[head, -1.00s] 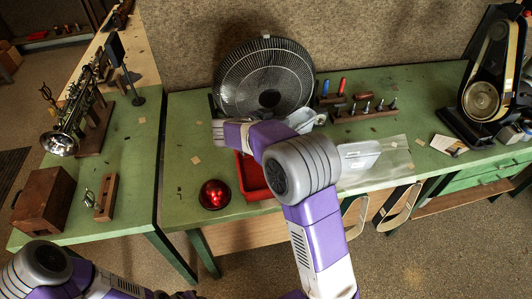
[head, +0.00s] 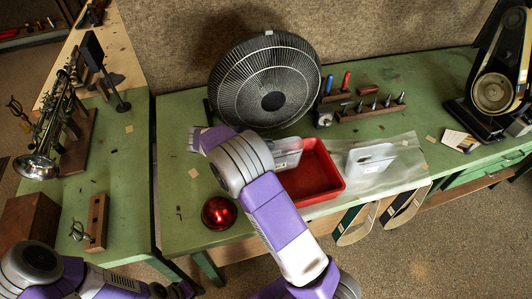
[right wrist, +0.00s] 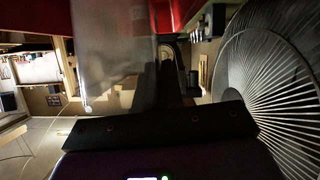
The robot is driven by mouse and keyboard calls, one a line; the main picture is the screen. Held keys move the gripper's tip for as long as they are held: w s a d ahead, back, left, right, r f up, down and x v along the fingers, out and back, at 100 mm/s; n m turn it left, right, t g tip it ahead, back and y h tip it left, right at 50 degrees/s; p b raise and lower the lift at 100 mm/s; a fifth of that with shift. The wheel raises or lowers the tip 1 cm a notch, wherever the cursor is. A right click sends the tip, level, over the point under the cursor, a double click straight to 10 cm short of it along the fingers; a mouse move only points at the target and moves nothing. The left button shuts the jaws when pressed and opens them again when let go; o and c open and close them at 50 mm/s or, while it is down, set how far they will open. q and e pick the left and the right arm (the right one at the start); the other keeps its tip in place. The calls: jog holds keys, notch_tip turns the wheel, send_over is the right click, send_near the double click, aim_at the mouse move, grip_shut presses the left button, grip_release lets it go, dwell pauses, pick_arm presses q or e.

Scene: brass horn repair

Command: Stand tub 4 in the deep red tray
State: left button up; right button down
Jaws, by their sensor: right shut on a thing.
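A pale translucent tub (head: 288,153) is at the back left of the deep red tray (head: 335,190) in the head view. The near gray arm joint hides part of it. I cannot read its number, nor tell whether it touches the tray floor. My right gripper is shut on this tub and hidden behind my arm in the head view. In the right wrist view a dark finger of the gripper (right wrist: 174,88) lies by the cloudy tub wall (right wrist: 112,55), with red tray wall behind.
Another pale tub (head: 371,160) stands on the clear mat (head: 408,165) right of the tray. A black fan (head: 265,85) stands close behind. A shiny red ball (head: 219,212) sits left of the tray. A tool rack (head: 370,110) is at the back right.

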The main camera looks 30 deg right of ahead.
notch_tip(320, 180, down, 3)
jog(key=shift+f, duration=0.2)
jog(key=c, duration=1.3)
grip_release()
jog(key=shift+f, duration=0.1)
jog(key=v, duration=0.8)
jog(key=p+v, duration=0.1)
jog(key=v, duration=0.3)
jog(key=shift+r, duration=0.3)
